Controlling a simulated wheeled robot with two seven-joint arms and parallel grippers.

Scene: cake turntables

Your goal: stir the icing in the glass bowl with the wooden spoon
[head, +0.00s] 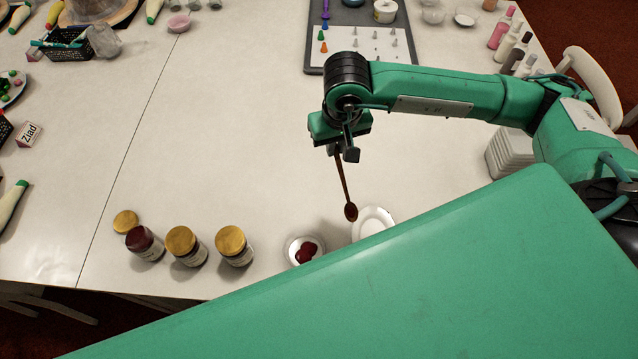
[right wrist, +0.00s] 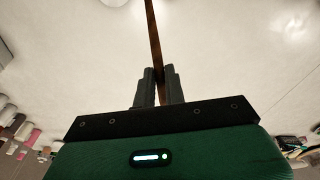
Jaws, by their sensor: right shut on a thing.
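My right gripper (head: 338,148) is shut on the wooden spoon (head: 345,188) and holds it by the handle, with the spoon's dark bowl end hanging toward the front of the table. In the right wrist view the handle (right wrist: 153,35) runs up from between the closed fingers (right wrist: 159,80). The small glass bowl (head: 291,246) stands at the table's front, with dark red icing (head: 307,252) in it. In the picture, the spoon's end is up and to the right of the bowl, apart from it. My left gripper is not in view.
A white dish (head: 372,220) stands right of the bowl. Jars with gold lids (head: 182,243) (head: 233,245) and an open dark red jar (head: 144,243) stand to the left, near a loose lid (head: 125,221). A tray of nozzles (head: 345,44) lies behind. The table's middle is clear.

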